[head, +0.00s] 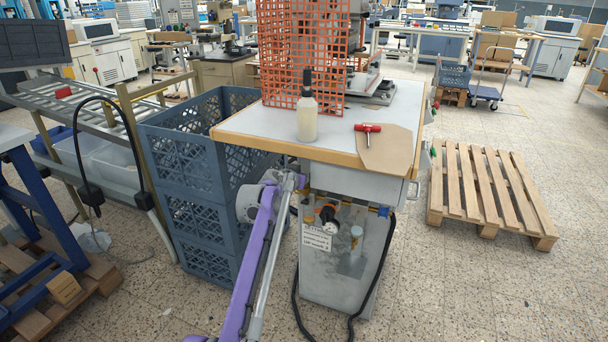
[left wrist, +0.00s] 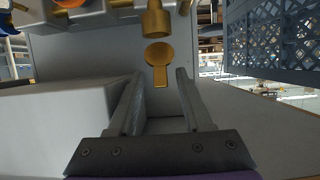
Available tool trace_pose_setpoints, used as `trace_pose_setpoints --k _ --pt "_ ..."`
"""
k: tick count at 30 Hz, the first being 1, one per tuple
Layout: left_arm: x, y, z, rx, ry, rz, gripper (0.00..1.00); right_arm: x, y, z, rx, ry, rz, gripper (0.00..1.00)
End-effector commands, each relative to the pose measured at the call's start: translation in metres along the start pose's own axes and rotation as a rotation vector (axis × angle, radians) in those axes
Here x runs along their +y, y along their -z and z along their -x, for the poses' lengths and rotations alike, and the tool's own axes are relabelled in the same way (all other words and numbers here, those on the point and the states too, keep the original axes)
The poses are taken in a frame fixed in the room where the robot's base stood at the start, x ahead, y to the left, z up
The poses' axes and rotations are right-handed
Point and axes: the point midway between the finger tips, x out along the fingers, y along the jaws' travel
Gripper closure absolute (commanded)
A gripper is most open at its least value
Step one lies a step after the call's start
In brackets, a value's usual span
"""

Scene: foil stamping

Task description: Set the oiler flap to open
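The brass oiler (left wrist: 155,22) shows at the top middle of the left wrist view. A brass flap with a round disc and narrow tab (left wrist: 158,56) lies just below it in that picture; I cannot tell whether it is open or shut. My left gripper (left wrist: 160,72) is open and empty, its fingertips on either side of the tab's end with visible gaps. I cannot tell whether they are level with it in depth. In the head view, my left arm reaches to the left side of the machine stand (head: 345,265), and its gripper is largely hidden. My right gripper is not in view.
The worktable (head: 250,125) overhangs the stand and carries a spray bottle (head: 307,115), a red-handled tool (head: 367,128) and an orange mesh guard (head: 290,50). Blue crates (head: 185,165) stand close to the left. A black cable (head: 378,270) hangs in front. A wooden pallet (head: 490,190) lies right.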

Motion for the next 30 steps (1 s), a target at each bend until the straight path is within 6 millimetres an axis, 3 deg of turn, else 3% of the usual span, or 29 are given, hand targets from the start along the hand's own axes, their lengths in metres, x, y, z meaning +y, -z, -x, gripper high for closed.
trace_pose_setpoints --k 14,19,30 --pt "-0.001 0.001 0.013 0.000 0.002 0.001 0.50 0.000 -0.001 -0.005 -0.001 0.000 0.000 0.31" --pt "-0.001 -0.001 0.030 0.000 0.002 0.000 0.50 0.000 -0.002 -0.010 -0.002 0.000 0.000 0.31" --pt "0.000 0.001 0.086 0.000 0.001 0.000 0.50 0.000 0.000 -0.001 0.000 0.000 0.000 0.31"
